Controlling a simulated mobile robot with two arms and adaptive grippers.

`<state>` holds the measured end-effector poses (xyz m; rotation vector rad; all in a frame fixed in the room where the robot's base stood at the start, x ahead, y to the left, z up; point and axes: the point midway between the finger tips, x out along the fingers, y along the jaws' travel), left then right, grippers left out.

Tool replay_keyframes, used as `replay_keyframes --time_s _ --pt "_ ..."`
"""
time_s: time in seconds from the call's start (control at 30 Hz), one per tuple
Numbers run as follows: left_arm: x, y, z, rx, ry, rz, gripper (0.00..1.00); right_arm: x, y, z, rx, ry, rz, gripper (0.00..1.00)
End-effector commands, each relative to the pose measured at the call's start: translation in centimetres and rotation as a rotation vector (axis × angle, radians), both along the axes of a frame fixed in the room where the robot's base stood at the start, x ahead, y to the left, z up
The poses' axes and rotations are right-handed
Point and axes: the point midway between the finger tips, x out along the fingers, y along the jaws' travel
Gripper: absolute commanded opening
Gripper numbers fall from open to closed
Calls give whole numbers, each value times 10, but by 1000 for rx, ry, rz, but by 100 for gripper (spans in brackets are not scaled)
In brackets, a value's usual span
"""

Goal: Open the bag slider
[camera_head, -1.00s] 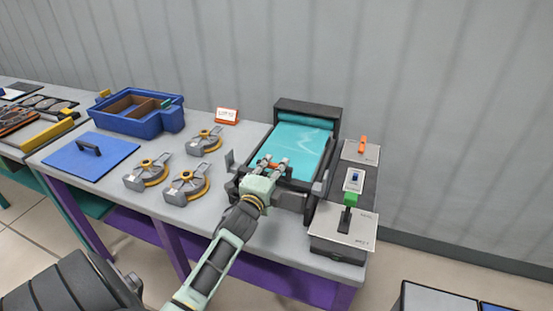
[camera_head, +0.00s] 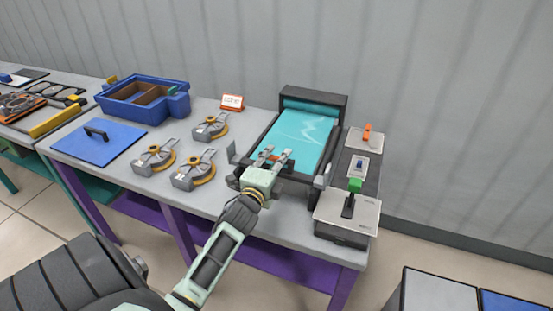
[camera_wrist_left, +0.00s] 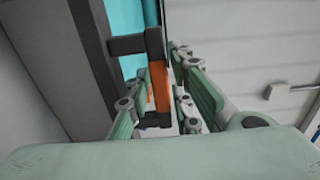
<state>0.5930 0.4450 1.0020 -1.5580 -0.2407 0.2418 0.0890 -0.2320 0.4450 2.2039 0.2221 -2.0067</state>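A teal bag sheet (camera_head: 303,133) lies in a dark frame (camera_head: 343,135) on the bench, its far end under a black bar. An orange handle (camera_wrist_left: 158,75) on dark brackets shows at the frame's edge in the left wrist view; it appears to be the slider. My left gripper (camera_head: 273,157) is at the near left end of the frame. Its fingers stand apart on either side of the orange handle, with a gap visible on the right side in the wrist view. Contact on the left side is hard to tell. My right gripper is not in view.
Right of the frame are a green-knobbed lever (camera_head: 353,190), a small switch (camera_head: 359,165) and an orange lever (camera_head: 367,132). Left are several grey-and-yellow round parts (camera_head: 195,171), a blue lid (camera_head: 97,142), a blue crate (camera_head: 180,103) and a small sign (camera_head: 232,102).

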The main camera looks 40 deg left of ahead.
Motion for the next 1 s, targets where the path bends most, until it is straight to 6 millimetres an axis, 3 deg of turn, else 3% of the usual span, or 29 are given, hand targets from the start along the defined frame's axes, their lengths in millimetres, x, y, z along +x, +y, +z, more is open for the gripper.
replay_keyframes --time_s 0.23,0.7,1.0 --pt "-9 -3 -1 0 1 0 20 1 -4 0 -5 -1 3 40" --pt "-94 -29 -2 -1 4 1 20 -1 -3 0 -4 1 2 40" --pt "-114 -36 0 0 0 0 20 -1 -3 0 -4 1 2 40"
